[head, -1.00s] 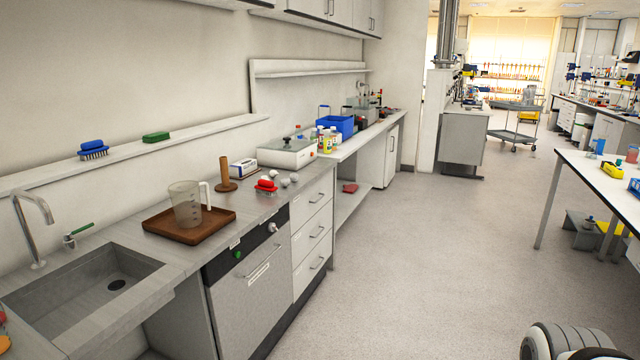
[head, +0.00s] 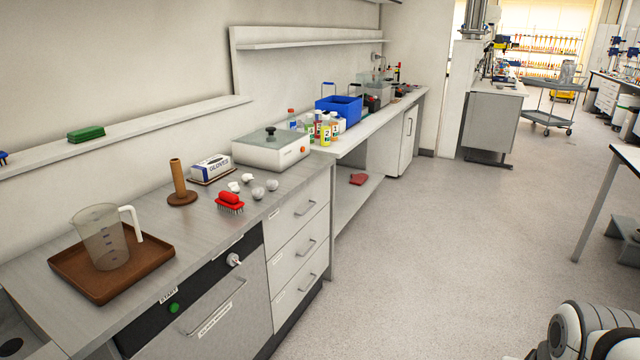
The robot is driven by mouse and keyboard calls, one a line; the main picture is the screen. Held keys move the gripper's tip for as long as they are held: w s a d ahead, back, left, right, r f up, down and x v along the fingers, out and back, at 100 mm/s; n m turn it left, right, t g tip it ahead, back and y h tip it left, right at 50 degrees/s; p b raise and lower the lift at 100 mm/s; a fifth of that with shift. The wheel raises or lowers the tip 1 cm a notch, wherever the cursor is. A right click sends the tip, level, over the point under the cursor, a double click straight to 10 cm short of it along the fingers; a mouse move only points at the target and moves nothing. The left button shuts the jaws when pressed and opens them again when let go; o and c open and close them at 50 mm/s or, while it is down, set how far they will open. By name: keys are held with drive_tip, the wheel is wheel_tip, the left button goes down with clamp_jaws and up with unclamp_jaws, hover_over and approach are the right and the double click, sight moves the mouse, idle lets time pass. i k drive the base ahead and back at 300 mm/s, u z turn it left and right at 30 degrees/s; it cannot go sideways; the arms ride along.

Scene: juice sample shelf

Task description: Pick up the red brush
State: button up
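The red brush (head: 229,203) lies on the grey steel counter, bristles down, near the counter's front edge above the drawers. Small crumpled white balls lie close behind and to the right of it. My gripper is not in view. Only a white and grey rounded part, likely of my own arm, shows at the bottom right corner.
A brown tray (head: 66,268) with a clear measuring jug (head: 104,240) stands left of the brush. A wooden post (head: 179,181), glove box (head: 211,168) and white device (head: 270,150) stand behind it. The floor (head: 420,260) in front of the drawers is clear.

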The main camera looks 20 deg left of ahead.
sight(227, 201)
drive_tip(key=i, duration=1.65)
drive_tip(key=u, duration=2.7)
drive_tip(key=i, duration=1)
